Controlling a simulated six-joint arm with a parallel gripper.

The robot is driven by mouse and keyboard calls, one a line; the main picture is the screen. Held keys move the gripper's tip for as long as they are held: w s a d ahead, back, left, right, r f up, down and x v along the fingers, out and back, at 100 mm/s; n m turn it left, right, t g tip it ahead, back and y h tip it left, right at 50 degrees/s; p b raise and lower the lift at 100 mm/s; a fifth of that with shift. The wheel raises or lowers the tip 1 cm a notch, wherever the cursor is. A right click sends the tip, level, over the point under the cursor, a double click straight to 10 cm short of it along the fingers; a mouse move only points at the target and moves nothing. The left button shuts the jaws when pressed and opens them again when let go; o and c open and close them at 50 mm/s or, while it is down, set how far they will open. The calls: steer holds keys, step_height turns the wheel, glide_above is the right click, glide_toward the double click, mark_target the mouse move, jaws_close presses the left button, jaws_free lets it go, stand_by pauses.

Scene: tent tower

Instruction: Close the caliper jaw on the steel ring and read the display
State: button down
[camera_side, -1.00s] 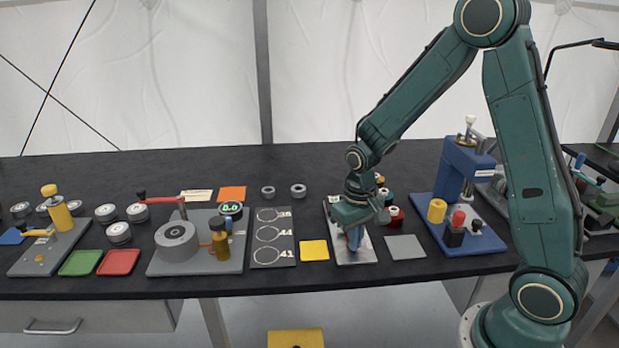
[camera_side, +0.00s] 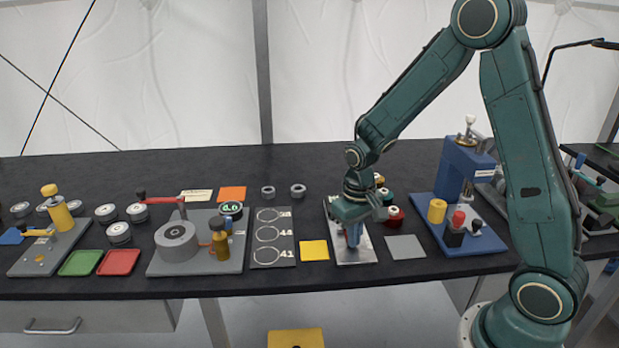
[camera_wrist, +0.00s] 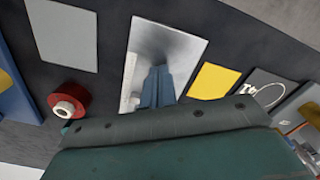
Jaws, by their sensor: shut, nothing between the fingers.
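My gripper (camera_side: 354,246) points down over a bright metal plate (camera_side: 340,203), its blue fingers together and empty. The wrist view shows the fingers (camera_wrist: 158,75) over the same plate (camera_wrist: 165,42); a pale strip (camera_wrist: 130,80) with faint marks lies along the plate's left side. I cannot tell whether this is the caliper, nor whether the fingertips touch the plate. Two small grey rings (camera_side: 268,191) (camera_side: 298,190) lie at the back. A round dark display (camera_side: 231,209) with green digits, too small to read surely, stands on a grey fixture (camera_side: 195,268) left of my gripper.
A board with circles (camera_side: 272,258) and a yellow square (camera_side: 314,250) lie left of the plate. A grey square (camera_side: 405,248) and a blue press (camera_side: 455,170) stand right.

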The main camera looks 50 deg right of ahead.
steer(key=shift+w+d, duration=0.25)
steer(key=shift+w, duration=0.05)
stand_by(0.6)
steer(key=c, duration=1.4)
jaws_free()
steer(key=shift+d, duration=0.15)
steer(key=shift+s, duration=0.1)
steer(key=shift+r, duration=0.15)
step_height(320, 180, up, 7)
steer(key=shift+a, duration=0.3)
